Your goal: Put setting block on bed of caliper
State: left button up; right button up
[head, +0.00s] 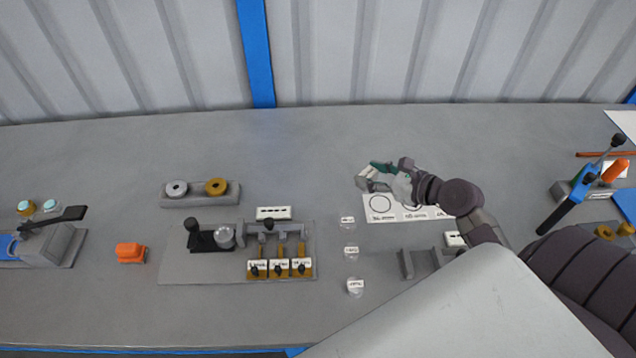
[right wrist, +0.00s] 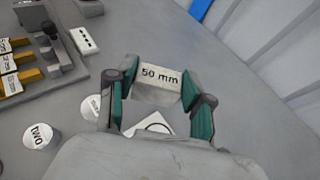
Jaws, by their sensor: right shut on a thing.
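My right gripper (head: 384,174) is shut on a pale grey block, the setting block (right wrist: 160,78), marked "50 mm". The block (head: 366,180) sits between the two green-lined fingers, above the back middle of the bench. In the right wrist view the fingers (right wrist: 158,92) press on its two ends. A grey fixture plate (head: 190,270) with a black knob, a round metal piece and several labelled brass slides lies left of the gripper. I cannot tell for sure which part is the caliper's bed. My left gripper is not in view.
A white card with circles (head: 380,214) lies below the gripper. Clear round tokens (head: 355,287) with labels stand in a column. A grey U-shaped holder (head: 405,266) is partly behind my arm. A ring tray (head: 200,201) and an orange block (head: 130,252) are left. The back bench is clear.

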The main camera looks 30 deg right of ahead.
send_over(336, 194)
notch_tip(336, 194, down, 5)
jog(key=shift+f, duration=2.1)
jog(key=shift+f, duration=0.1)
jog(key=o, duration=1.3)
